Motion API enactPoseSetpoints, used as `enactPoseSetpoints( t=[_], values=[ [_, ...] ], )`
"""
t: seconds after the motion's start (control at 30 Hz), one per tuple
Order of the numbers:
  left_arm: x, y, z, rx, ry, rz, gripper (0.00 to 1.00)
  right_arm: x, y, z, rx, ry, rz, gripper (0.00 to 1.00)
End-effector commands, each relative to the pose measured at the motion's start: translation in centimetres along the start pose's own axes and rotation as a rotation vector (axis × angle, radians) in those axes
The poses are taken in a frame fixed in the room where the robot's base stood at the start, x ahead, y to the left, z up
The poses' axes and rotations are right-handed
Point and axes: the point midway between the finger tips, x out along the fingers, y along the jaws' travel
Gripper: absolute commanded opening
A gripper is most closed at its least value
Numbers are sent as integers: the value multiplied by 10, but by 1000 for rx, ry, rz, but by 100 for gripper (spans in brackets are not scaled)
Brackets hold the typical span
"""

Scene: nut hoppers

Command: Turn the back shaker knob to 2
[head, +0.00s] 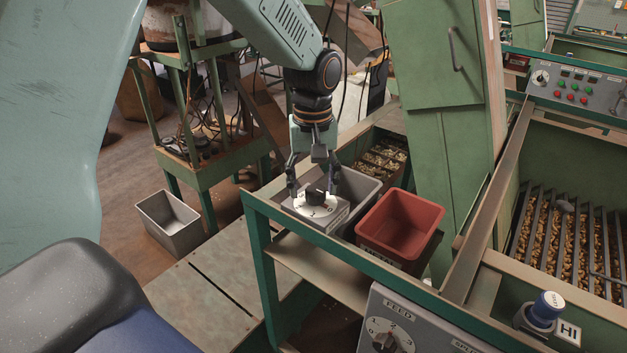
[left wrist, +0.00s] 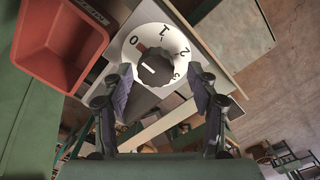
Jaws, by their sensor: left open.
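The back shaker knob (head: 316,197) is a black knob on a white dial, on top of a small grey box (head: 326,218) at the back of the green frame. In the left wrist view the knob (left wrist: 153,70) sits on the dial numbered from 0, with a reddish mark beside the 0. My left gripper (head: 312,188) points down over the knob with its fingers apart. In the left wrist view the fingers of my left gripper (left wrist: 160,86) stand on either side of the knob, and I see gaps. Contact is not visible. My right gripper is not in view.
A second dial marked FEED (head: 388,335) is on the front panel. A metal bin (head: 168,222) is on the floor.

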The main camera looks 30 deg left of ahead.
Motion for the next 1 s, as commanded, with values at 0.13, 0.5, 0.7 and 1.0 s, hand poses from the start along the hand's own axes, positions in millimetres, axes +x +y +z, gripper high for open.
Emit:
enactPoseSetpoints(
  t=[0.13,0.5,0.7,1.0],
  values=[
    [3,1,-1,0,1,-1,59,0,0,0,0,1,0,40],
    [3,2,-2,0,1,-1,41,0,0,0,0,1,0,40],
    [3,1,-2,1,0,-2,24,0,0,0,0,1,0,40],
    [3,2,-2,0,0,-1,5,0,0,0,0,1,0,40]
  ],
)
